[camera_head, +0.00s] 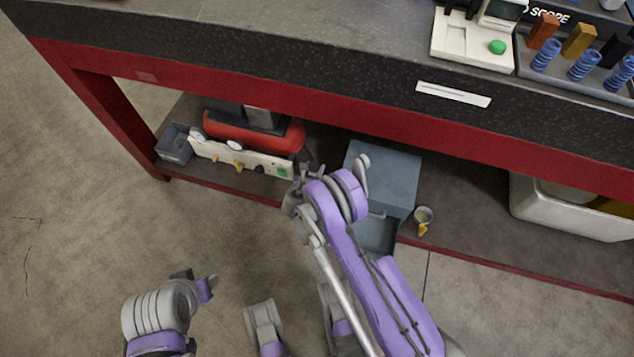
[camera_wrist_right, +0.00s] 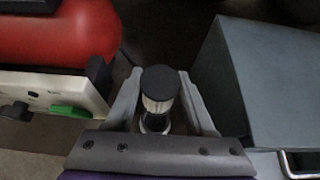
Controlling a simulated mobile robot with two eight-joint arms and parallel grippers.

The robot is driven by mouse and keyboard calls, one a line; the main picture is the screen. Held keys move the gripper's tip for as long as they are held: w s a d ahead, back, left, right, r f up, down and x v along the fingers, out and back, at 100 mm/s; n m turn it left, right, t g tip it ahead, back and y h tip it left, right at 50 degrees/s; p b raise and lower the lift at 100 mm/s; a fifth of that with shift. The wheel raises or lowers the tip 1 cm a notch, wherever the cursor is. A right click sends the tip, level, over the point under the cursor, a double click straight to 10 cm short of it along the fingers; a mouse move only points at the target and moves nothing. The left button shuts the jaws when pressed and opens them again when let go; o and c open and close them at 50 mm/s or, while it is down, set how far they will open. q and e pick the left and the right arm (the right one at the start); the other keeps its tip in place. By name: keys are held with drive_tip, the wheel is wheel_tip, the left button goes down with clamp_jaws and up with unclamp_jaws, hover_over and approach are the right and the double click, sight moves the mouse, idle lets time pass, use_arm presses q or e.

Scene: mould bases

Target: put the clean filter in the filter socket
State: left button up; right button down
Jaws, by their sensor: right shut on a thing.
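In the right wrist view, a small upright cylinder with a black cap and a pale body, seemingly the filter (camera_wrist_right: 160,103), stands between the fingers of my right gripper (camera_wrist_right: 160,100). The gripper is shut on it. A pale ring shows at its lower end; I cannot tell whether this is part of the filter or the socket. In the head view my right gripper (camera_head: 300,186) is at the right end of the compressor's white panel (camera_head: 240,157), and the filter is hidden there. My left gripper (camera_head: 207,284) hangs low over the floor, its opening unclear.
A red tank (camera_head: 255,130) sits behind the panel on the low shelf, under the red bench beam. A grey box (camera_head: 385,172) with an open drawer stands right of my gripper. A small cup-like item with a yellow part (camera_head: 423,215) lies beside it. A white bin (camera_head: 565,212) is farther right.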

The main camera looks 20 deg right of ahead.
wheel_tip(320, 180, down, 11)
drive_tip(key=b, duration=0.2)
drive_tip(key=shift+s+d+r+b, duration=0.1)
drive_tip(key=shift+r+b, duration=0.05)
drive_tip(key=shift+b, duration=0.2)
drive_tip(key=shift+f, duration=0.2)
drive_tip(key=shift+c, duration=1.2)
unclamp_jaws()
drive_tip(key=shift+r, duration=0.1)
